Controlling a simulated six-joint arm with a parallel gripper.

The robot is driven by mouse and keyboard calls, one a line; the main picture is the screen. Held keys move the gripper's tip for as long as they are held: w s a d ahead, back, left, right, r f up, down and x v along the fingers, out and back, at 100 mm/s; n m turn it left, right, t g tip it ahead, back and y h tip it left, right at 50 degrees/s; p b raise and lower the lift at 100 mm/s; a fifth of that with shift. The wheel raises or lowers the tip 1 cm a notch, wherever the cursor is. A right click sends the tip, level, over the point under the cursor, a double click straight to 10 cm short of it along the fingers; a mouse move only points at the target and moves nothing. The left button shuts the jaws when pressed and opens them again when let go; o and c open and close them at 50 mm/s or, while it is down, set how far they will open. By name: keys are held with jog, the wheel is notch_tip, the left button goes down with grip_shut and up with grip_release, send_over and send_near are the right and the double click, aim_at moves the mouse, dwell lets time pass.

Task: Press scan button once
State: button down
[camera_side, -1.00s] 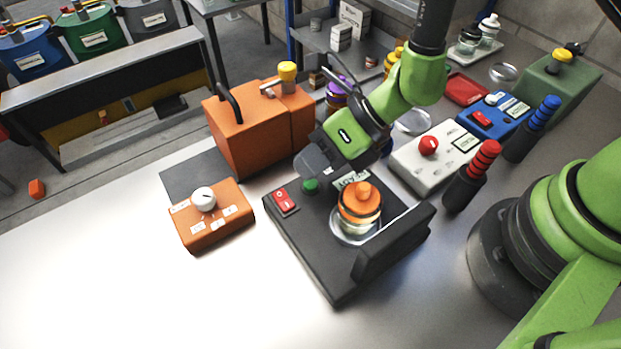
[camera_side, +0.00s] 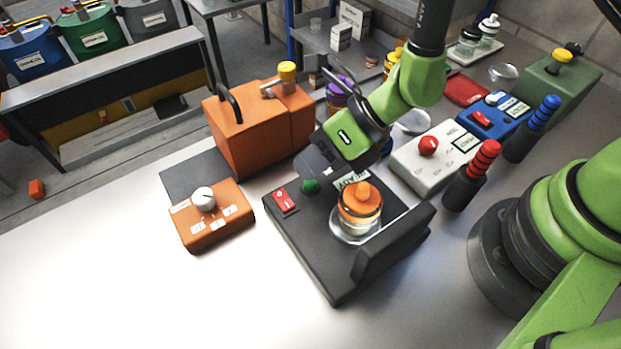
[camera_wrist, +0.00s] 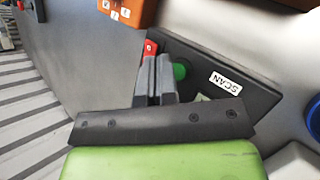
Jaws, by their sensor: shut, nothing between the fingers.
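The scanner (camera_side: 315,245) is a dark, flat device on the bench, with a green button (camera_side: 310,187) near its back edge. In the wrist view the green button (camera_wrist: 180,71) sits beside a white SCAN label (camera_wrist: 225,82). My gripper (camera_side: 305,172) is shut and empty, just above and behind the green button in the side view. In the wrist view my gripper's fingertips (camera_wrist: 157,62) lie just left of the button, partly between it and a red rocker switch (camera_wrist: 150,48). Whether the fingers touch the button cannot be told.
An orange-lidded jar (camera_side: 360,205) stands on the scanner. The red rocker switch also shows in the side view (camera_side: 285,200). An orange box with a white knob (camera_side: 204,199) is to the left, a large orange case (camera_side: 240,130) behind. The front left bench is clear.

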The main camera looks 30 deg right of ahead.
jog(key=shift+f, duration=0.35)
jog(key=shift+f, duration=0.4)
dwell(0.5)
jog(key=shift+r, duration=0.85)
jog(key=shift+r, duration=2.5)
